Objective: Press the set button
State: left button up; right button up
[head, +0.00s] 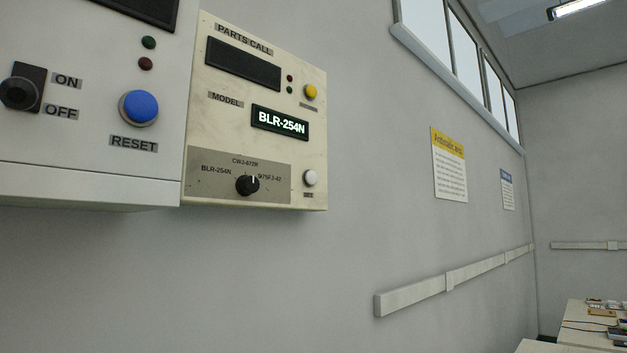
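A cream control panel (222,120) labelled PARTS CALL is on the wall at the upper left of the head view. A white round button (310,178) is at its lower right, with a small label below it that is too small to read surely. A black selector knob (247,185) sits left of this button, among model names. A lit display (280,123) above reads BLR-254N. A yellow button (311,92) is at the panel's upper right. Neither of my grippers is in view.
A larger grey panel (80,168) adjoins on the left, with a blue RESET button (139,107) and a black ON/OFF switch (20,93). A wall rail (450,278) runs at the right. A table (590,312) with small items stands at the lower right. The wall below the panels is bare.

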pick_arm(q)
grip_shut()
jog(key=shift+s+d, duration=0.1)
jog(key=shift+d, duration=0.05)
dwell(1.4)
